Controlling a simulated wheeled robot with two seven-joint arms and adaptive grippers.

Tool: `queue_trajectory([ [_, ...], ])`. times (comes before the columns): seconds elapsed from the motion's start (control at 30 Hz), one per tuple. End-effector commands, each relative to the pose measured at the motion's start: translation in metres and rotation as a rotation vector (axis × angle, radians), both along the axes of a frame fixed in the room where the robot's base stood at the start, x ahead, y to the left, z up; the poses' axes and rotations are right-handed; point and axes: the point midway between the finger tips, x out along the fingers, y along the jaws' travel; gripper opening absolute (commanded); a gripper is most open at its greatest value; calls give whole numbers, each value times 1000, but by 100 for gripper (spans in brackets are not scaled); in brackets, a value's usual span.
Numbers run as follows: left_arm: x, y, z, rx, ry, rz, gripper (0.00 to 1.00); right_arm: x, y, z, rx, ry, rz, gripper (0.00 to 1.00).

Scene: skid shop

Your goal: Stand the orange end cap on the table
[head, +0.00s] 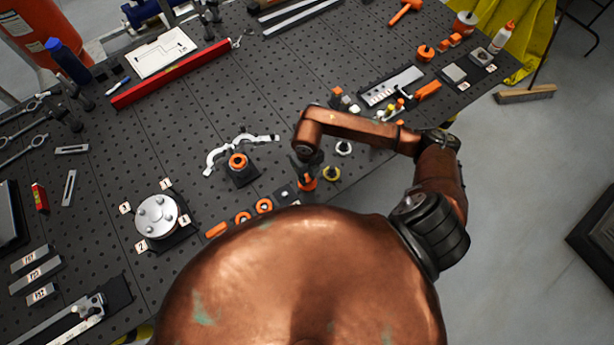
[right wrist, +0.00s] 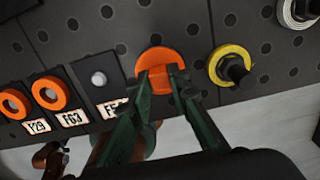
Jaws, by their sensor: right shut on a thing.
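The orange end cap (right wrist: 158,58) is round with a raised bar across its middle. It also shows in the head view (head: 308,185), close to the table's near edge. My right gripper (right wrist: 165,85) is shut on the bar of the cap, one finger at each side. In the head view my right gripper (head: 306,168) reaches down over the cap and hides part of it. Whether the cap touches the perforated table (head: 200,120) cannot be told. My left gripper is not in view.
A yellow ring with a dark post (right wrist: 232,66) stands just right of the cap. Left of it are orange rings (right wrist: 50,93) on labelled dark plates and a plate with a pale round knob (right wrist: 98,78). A silver flange (head: 157,215) stands further left. The table's near edge is close.

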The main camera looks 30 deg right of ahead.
Motion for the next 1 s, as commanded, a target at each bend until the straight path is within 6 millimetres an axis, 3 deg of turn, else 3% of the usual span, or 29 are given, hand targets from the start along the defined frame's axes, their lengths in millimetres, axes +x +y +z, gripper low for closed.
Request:
queue_trajectory([
  [0.47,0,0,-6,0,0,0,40,0,0,-6,0,-1,0,0],
  [0.5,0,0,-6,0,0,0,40,0,0,-6,0,-1,0,18],
  [0.8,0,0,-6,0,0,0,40,0,0,-6,0,-1,0,37],
  [1.0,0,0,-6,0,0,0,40,0,0,-7,0,0,0,39],
])
